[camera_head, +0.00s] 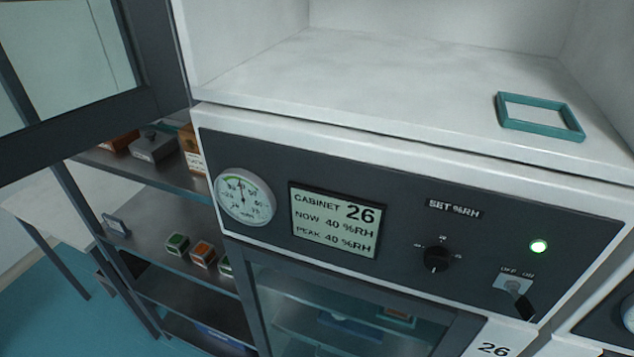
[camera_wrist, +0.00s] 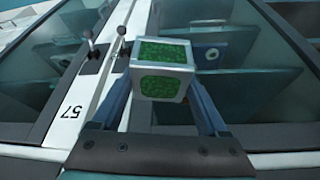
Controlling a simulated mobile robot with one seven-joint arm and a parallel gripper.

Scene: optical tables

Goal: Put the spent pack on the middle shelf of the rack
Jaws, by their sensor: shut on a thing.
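My gripper (camera_wrist: 160,85) shows in the wrist view, its two fingers on either side of a small pale-grey block, a pack (camera_wrist: 184,69) with green beaded windows on its faces. The gripper is shut on this pack, which is held clear in front of glass-fronted cabinets. Neither my gripper nor the held pack shows in the head view. The dark metal rack (camera_head: 150,216) stands at the left of the head view with several shelves. A shelf below its top visible one carries a green pack (camera_head: 177,243), an orange pack (camera_head: 203,254) and a partly hidden green one.
An open white cabinet compartment holds an empty teal frame (camera_head: 541,129). Its control panel (camera_head: 400,215) reads cabinet 26, 40 %RH. A dark-framed glass door (camera_head: 150,95) hangs at upper left, before the rack. The shelf with packs has bare room left of the green pack.

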